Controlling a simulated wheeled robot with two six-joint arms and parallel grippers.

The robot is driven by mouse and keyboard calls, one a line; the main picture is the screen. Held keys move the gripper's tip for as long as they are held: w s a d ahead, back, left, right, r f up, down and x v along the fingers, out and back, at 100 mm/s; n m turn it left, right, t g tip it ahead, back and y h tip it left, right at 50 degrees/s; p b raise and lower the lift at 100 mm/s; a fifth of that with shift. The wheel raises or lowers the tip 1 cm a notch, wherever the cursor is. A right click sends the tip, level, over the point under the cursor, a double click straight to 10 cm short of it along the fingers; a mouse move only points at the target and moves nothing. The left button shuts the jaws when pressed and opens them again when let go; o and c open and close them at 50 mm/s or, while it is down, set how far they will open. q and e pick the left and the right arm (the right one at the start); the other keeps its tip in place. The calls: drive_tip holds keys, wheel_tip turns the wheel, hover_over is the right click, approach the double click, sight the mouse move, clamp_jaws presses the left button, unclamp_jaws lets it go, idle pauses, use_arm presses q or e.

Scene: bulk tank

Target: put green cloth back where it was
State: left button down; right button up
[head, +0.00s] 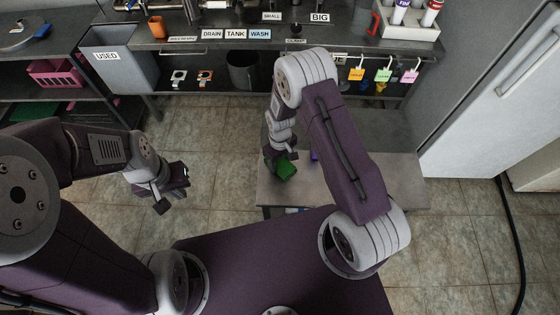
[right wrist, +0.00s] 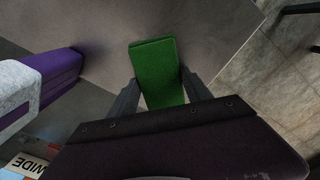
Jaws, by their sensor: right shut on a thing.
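The green cloth (head: 286,168) is a small folded block in the head view, at the end of my right arm. In the right wrist view the green cloth (right wrist: 158,72) sits between the two fingers of my right gripper (right wrist: 160,92), which is shut on it. It is over a grey bench top (head: 400,190); I cannot tell whether it touches the surface. My left gripper (head: 174,194) hangs over the tiled floor at the left, with nothing seen in it; its jaw opening is unclear.
A purple and white thing (right wrist: 50,85) is left of the cloth in the right wrist view. A "WIDE" label (right wrist: 28,165) shows below it. A counter with labels (head: 240,34), a "USED" bin (head: 118,65) and a white fridge (head: 490,90) stand around. Floor tiles at left are clear.

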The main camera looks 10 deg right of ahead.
sight(280, 162)
drive_tip(key=o, duration=1.6)
drive_tip(key=shift+r, duration=0.4)
wheel_tip(280, 162, up, 12)
drive_tip(key=f+p, duration=0.1)
drive_tip(key=p, duration=0.1)
drive_tip(key=s+d+r+m, duration=0.2)
drive_tip(key=s+r+m, duration=0.1)
drive_tip(key=s+r, duration=0.2)
drive_tip(key=s+d+r+m+t, duration=0.1)
drive_tip(key=s+d+r+m, duration=0.2)
drive_tip(key=s+r, duration=0.2)
drive_tip(key=s, duration=0.3)
drive_tip(key=shift+d+r, duration=0.15)
drive_tip(key=shift+d, duration=0.2)
